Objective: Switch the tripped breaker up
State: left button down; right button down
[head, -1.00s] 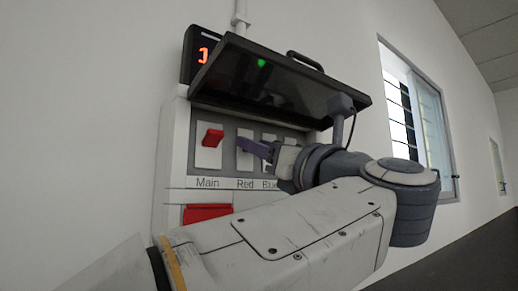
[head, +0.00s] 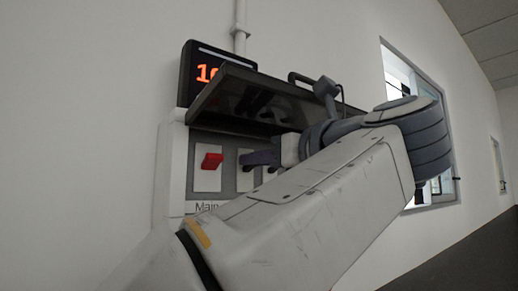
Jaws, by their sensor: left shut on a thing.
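The breaker panel (head: 172,170) is a grey-white box on the wall. At its left is the Main breaker with a red switch (head: 211,161) that sticks out from a white plate. To its right is the white plate (head: 245,180) of the breaker labelled Red in the earlier view. My left gripper (head: 250,158) is at this plate, its dark fingers shut on the breaker's switch, which they hide. Breakers farther right are hidden behind my gripper and arm. My right gripper is not in view.
A dark flip-up lid (head: 235,98) with a handle hangs out over the breakers, close above my gripper. A display with orange digits (head: 206,74) sits above the panel. A window (head: 436,110) is on the right. The wall at left is clear.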

pick_arm(q)
jog(key=shift+w+r+g+h+p, duration=0.1)
jog(key=shift+r+g+h+p, duration=0.35)
jog(key=shift+p, duration=0.5)
jog(key=shift+f+g, duration=0.1)
jog(key=shift+g, duration=0.15)
jog(key=c, duration=0.8)
grip_release()
jog(key=p+v, duration=0.1)
jog(key=v, duration=0.9)
jog(key=shift+s, duration=0.2)
